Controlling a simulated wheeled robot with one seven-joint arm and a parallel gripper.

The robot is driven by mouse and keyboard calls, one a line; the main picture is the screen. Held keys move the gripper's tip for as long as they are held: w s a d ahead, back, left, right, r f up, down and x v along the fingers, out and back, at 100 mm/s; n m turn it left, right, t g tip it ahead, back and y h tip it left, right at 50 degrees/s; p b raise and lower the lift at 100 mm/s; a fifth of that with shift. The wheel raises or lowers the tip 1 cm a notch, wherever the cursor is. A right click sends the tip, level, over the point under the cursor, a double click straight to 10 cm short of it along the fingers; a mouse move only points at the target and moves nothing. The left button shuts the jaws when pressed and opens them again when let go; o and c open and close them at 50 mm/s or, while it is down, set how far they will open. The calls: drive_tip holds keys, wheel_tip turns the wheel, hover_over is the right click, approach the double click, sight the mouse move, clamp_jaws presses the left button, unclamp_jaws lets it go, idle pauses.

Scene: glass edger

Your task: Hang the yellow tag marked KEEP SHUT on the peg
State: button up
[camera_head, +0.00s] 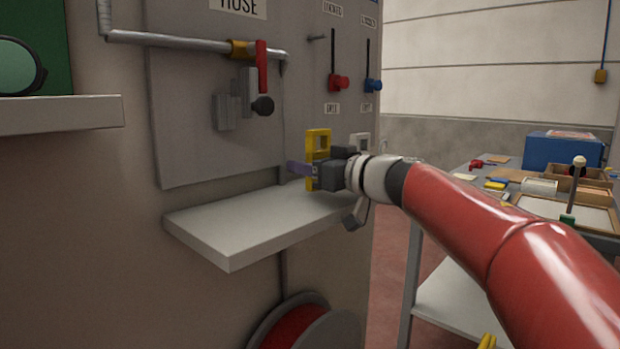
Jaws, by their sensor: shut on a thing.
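My gripper (313,172) is shut on a yellow tag (318,142), held upright above the right part of a pale shelf. The tag has a rectangular opening near its top; its lower part is partly covered by the gripper, and any lettering is too small to read. A short grey peg (317,37) sticks out of the grey panel, above the tag and left of a red-knobbed slider. Nothing hangs on the peg.
The pale shelf (225,250) is bare. Above it, a pipe (160,39) with a red handle (262,66) and a black knob (262,105) project from the panel. Red (339,83) and blue (373,86) knobs sit right of the peg. A cluttered bench (462,200) stands at right.

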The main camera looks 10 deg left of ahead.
drive_tip(key=shift+a+f, duration=0.1)
drive_tip(key=shift+f, duration=0.4)
drive_tip(key=shift+f, duration=0.2)
drive_tip(key=o, duration=1)
drive_tip(key=shift+f+b, duration=0.25)
drive_tip(key=shift+b, duration=0.55)
drive_tip(key=v, duration=0.5)
drive_tip(key=r+v, duration=0.1)
drive_tip(key=v, duration=0.1)
drive_tip(key=shift+w+d+r+p, duration=0.15)
drive_tip(key=shift+d+p, duration=0.15)
drive_tip(key=shift+d, duration=0.3)
